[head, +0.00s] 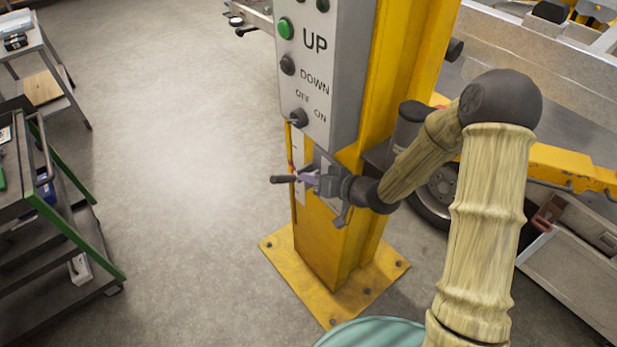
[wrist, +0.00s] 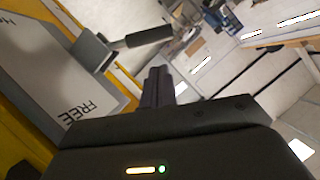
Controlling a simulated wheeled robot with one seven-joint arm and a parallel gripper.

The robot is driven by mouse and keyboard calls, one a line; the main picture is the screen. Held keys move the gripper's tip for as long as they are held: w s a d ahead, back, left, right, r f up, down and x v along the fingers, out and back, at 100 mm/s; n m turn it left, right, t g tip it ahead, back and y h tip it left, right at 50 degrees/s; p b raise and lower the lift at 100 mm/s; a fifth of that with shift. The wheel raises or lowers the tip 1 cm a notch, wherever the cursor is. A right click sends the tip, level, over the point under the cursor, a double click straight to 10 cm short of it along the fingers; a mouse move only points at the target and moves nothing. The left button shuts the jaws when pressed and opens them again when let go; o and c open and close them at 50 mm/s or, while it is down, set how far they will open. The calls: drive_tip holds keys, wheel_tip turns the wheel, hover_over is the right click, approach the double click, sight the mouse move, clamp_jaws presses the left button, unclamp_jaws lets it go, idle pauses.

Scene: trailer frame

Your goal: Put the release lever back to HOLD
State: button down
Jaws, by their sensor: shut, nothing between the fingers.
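The release lever's dark grip (wrist: 148,37) shows in the wrist view, sticking out from a grey bracket (wrist: 92,48) on a pale plate (wrist: 45,75). The plate reads FREE near its lower part, and a cut-off label starting with H shows at the left edge. I cannot tell which label the lever is set to. In the head view the dark grip (head: 283,179) sticks out to the left of the yellow post. My gripper (wrist: 158,72) is shut and empty, its fingertips below the grip in the wrist picture and apparently apart from it. In the head view my gripper (head: 308,178) is beside the lever, partly covering it.
A grey control box (head: 318,75) with UP, DOWN and OFF/ON controls is above the lever on the yellow post (head: 330,245). A tool cart (head: 60,225) stands at left. A trailer with a wheel (head: 437,190) is behind at right. The floor left of the post is clear.

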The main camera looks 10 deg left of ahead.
sight(291, 179)
drive_tip(key=x, duration=0.7)
drive_tip(key=shift+w+a+f+p, duration=0.2)
drive_tip(key=shift+w+p, duration=0.1)
drive_tip(key=shift+w, duration=0.2)
drive_tip(key=shift+a+f, duration=0.1)
